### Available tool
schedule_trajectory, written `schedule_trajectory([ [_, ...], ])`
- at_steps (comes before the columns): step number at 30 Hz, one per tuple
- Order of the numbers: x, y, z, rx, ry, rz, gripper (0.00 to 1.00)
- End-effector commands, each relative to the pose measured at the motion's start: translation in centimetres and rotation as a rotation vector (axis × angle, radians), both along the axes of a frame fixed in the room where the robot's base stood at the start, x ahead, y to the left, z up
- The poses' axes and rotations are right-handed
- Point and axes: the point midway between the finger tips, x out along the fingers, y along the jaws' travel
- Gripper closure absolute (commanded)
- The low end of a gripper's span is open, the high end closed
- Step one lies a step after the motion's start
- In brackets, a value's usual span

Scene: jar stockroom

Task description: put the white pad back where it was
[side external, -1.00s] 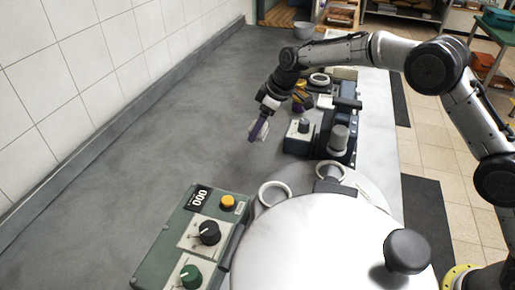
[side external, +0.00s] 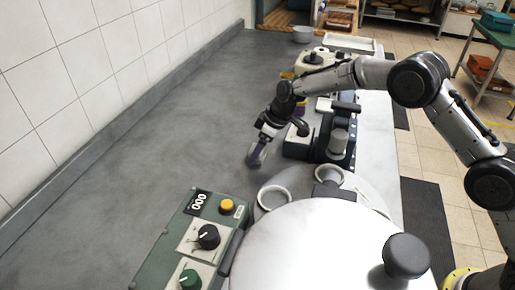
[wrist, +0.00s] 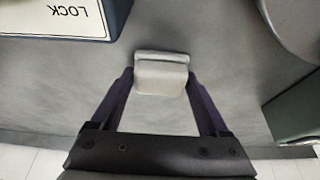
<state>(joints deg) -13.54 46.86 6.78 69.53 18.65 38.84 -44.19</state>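The white pad (wrist: 160,78) is between the two dark purple fingers of my gripper (wrist: 160,88) in the wrist view, with a fingertip against each side. My gripper is shut on it. In the side external view the pad (side external: 256,156) hangs at the end of my gripper (side external: 262,147), over the grey worktop. It looks pale and partly hidden by the fingers. I cannot tell the exact gap between the pad and the worktop.
A green control box (side external: 215,225) with knobs and a large round white lid (side external: 310,245) stand in front. A dark machine (side external: 337,130) is to the right; the wrist view shows a white LOCK plate (wrist: 60,14) at upper left. The worktop (side external: 150,150) to the left is clear.

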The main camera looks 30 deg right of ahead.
Motion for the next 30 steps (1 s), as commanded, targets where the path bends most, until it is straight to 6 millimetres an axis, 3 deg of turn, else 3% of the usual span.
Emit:
schedule_trajectory([
  [1, 0.0, 0.0, 0.0, 0.0, 0.0, 0.0, 0.11],
  [3, 0.0, 0.0, 0.0, 0.0, 0.0, 0.0, 0.0],
  [14, -0.1, -0.1, 0.9, 0.0, -0.003, 0.0, 0.0],
  [30, -2.8, -2.8, 9.9, 0.0, -0.003, -0.001, 0.0],
])
